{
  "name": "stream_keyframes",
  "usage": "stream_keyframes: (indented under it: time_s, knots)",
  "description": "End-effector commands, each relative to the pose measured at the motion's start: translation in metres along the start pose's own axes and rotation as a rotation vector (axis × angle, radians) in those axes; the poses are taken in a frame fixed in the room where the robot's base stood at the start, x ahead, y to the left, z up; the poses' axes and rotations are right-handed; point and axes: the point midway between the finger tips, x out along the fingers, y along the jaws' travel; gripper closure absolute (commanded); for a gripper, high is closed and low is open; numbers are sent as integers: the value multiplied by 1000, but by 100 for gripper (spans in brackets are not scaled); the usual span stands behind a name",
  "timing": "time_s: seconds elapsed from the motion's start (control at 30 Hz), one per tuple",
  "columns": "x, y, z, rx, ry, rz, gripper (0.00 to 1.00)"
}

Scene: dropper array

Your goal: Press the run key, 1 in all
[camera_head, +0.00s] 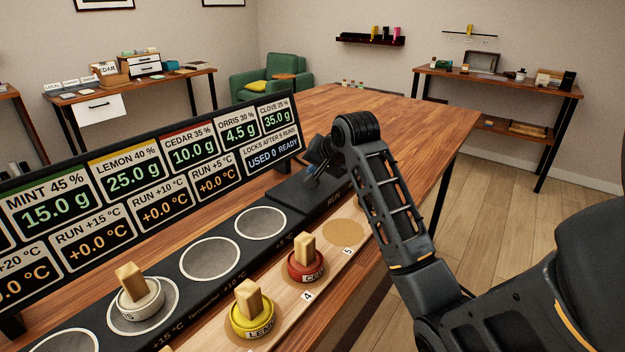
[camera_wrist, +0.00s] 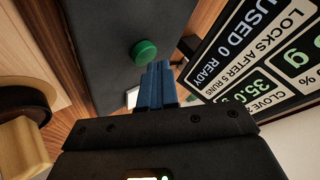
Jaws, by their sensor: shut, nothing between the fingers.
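The run key is a round green button (camera_wrist: 145,52) on a dark panel in the wrist view. In the head view my arm and gripper hide it, near the "RUN" lettering at the far right end of the black unit (camera_head: 291,193). My gripper (camera_head: 313,171) is over that end. Its blue fingers, also in the wrist view (camera_wrist: 158,68), are shut and empty. Their tips appear just beside the green button; I cannot tell whether they touch it. The button's top looks raised. The display panel (camera_head: 300,143) reads "USED 0 READY".
A grey-white knobbed disc (camera_head: 141,302) sits on a round pad of the unit. Yellow (camera_head: 253,320) and red (camera_head: 306,270) knobbed discs stand on the wooden rail in front, beside an empty round spot (camera_head: 345,233). The display panel stands upright close behind the unit.

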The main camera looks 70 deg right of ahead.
Motion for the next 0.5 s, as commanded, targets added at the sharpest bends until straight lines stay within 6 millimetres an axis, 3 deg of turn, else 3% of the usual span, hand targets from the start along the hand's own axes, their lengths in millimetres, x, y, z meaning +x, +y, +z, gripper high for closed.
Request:
stream_keyframes:
  time_s: [0.5]
  knots:
    - [4,3,3,0,-1,0,100]
